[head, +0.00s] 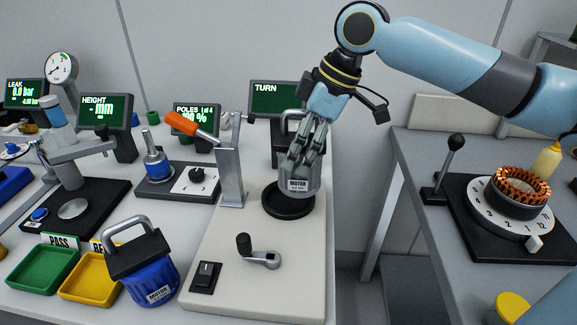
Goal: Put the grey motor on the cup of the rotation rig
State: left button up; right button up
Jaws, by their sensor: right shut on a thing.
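The grey motor (299,184), labelled MOTOR, stands roughly upright over the black round cup (289,207) of the rotation rig (300,245). My right gripper (297,165) comes down from above and is shut on the grey motor, its fingers covering much of the upper part. A grey handle shows behind the fingers. The motor's lower end overlaps the back right of the cup; I cannot tell if it touches the cup or hangs just above. My left gripper is not in view.
An upright metal post (231,165) with an orange-handled lever (187,124) stands close left of the cup. The TURN screen (275,98) is behind. A blue motor (150,272) stands front left by the green tray (42,270) and yellow tray (90,278). A crank (262,256) is in front.

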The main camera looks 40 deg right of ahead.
aim_at(294, 134)
jog(key=w, duration=0.1)
jog(key=f, duration=0.1)
jog(key=w, duration=0.1)
jog(key=shift+w+a+f, duration=0.2)
jog(key=shift+w+a, duration=0.05)
jog(key=shift+w, duration=0.1)
jog(key=shift+f, duration=2.05)
jog(key=shift+f, duration=0.1)
jog(key=o, duration=1.6)
jog(key=shift+s, duration=0.1)
jog(key=shift+o, duration=0.2)
jog(key=p+v, duration=0.1)
jog(key=v, duration=1)
jog(key=shift+d, duration=0.1)
jog(key=shift+s+r, duration=0.1)
jog(key=shift+r, duration=0.45)
